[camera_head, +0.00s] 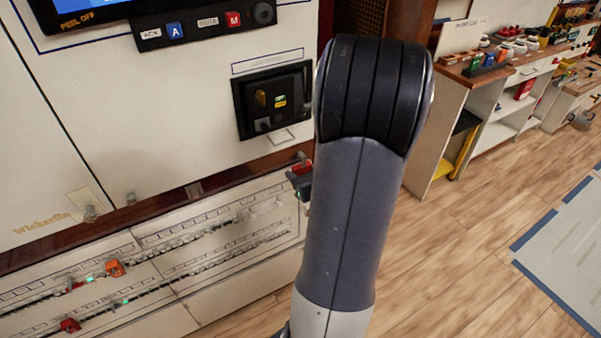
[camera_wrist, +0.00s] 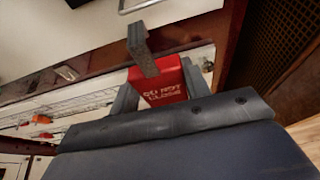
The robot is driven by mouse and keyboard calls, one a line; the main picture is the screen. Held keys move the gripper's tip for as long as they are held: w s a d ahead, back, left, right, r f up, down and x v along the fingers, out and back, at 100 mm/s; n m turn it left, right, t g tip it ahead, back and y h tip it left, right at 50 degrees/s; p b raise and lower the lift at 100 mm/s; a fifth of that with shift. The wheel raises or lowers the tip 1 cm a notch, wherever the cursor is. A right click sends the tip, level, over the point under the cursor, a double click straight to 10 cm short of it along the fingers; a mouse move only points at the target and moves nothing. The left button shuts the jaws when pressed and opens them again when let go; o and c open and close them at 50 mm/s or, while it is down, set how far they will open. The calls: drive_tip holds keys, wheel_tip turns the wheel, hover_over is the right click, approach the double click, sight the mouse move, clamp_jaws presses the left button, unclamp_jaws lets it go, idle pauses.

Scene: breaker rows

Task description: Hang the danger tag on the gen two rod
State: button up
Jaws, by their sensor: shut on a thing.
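The danger tag (camera_wrist: 160,82) is red with white lettering that reads "DO NOT CLOSE". It sits between the grey fingers of my gripper (camera_wrist: 166,66) in the wrist view, and the gripper is shut on it. In the head view, my gripper (camera_head: 301,184) shows only in part at the left edge of my arm, close to the front of the white panel. A bit of red shows above it. The rest is hidden behind my arm. I cannot make out which part is the gen two rod.
The lower panel (camera_head: 150,262) has breaker rows with orange and red pieces, below a dark red-brown ledge (camera_head: 150,208). A black socket unit (camera_head: 274,100) is above. Shelves (camera_head: 490,130) with clutter stand at right. The wooden floor (camera_head: 450,240) is open there.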

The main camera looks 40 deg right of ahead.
sight(304, 167)
drive_tip(key=shift+w+d+p, duration=0.3)
drive_tip(key=shift+w+d, duration=0.05)
drive_tip(key=shift+w, duration=1.1)
drive_tip(key=shift+w+d+p, duration=0.3)
drive_tip(key=shift+w+d, duration=0.05)
drive_tip(key=shift+w, duration=1.1)
drive_tip(key=shift+w+d+p, duration=0.3)
drive_tip(key=shift+w+d, duration=0.05)
drive_tip(key=shift+w, duration=1.1)
drive_tip(key=shift+f+b, duration=0.6)
drive_tip(key=shift+b, duration=0.25)
drive_tip(key=o, duration=1)
drive_tip(key=shift+o, duration=0.2)
drive_tip(key=shift+s, duration=0.15)
drive_tip(key=v, duration=1)
drive_tip(key=shift+s+a+r, duration=0.1)
drive_tip(key=shift+s+r, duration=0.05)
drive_tip(key=shift+s, duration=0.2)
